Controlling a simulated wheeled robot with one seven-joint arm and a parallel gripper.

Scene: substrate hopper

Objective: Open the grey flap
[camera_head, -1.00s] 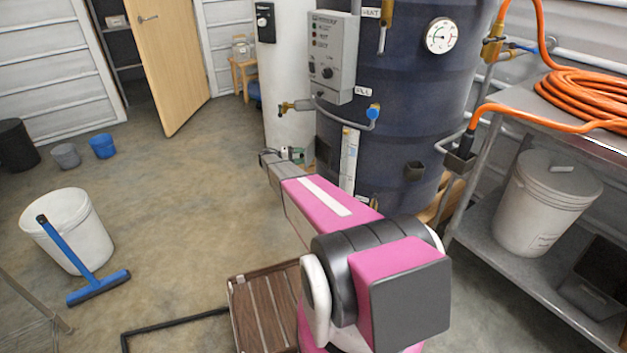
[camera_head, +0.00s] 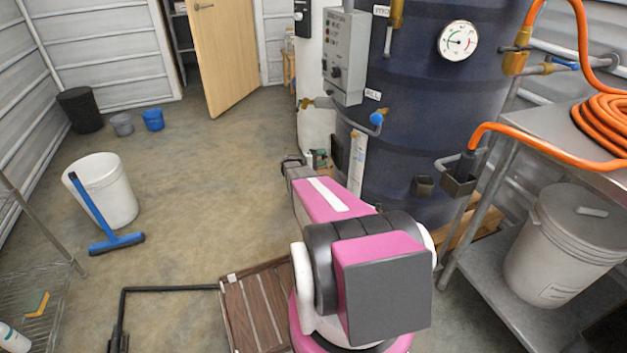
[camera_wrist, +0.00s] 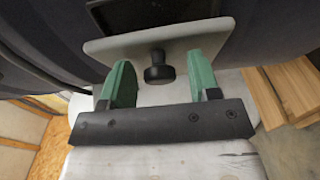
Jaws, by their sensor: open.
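The grey flap (camera_wrist: 190,42) is a pale grey plate on the dark curved drum, seen close up in the wrist view. A black round knob (camera_wrist: 158,68) stands out from its lower middle. A dark recess (camera_wrist: 140,14) shows just above the plate; I cannot tell how far the flap stands open. My gripper (camera_wrist: 161,84) is open, its two green fingers on either side of the knob, with gaps visible on both sides. In the head view my gripper (camera_head: 319,160) is low beside the drum (camera_head: 425,130), and the flap is hidden there.
A grey control box (camera_head: 345,58) and a pipe with a blue-handled valve (camera_head: 377,118) are on the drum above my gripper. Wooden boards (camera_wrist: 290,90) lie to the right in the wrist view. A metal shelf (camera_head: 480,265) stands at right.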

